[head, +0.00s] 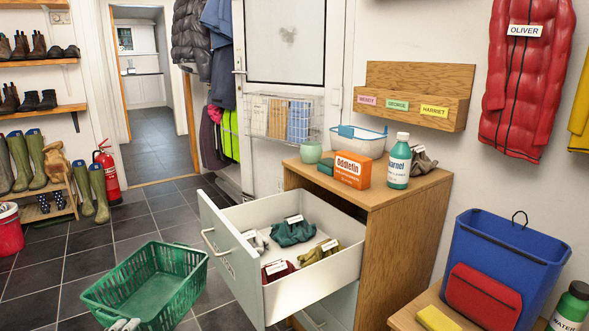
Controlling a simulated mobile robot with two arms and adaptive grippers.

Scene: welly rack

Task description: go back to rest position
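A white drawer (335,229) is pulled out of the wooden cabinet (409,235). Inside it lie several tagged gloves: a grey pair (257,240), a dark green pair (292,232), a red pair (278,271) and an olive pair (320,252).
The green basket (192,262) is on the floor left of the drawer. An orange box (352,169) and a white-and-green bottle (398,163) stand on the cabinet. A blue bin (507,246) is on a low bench at right. Tiled floor (50,265) is clear at left.

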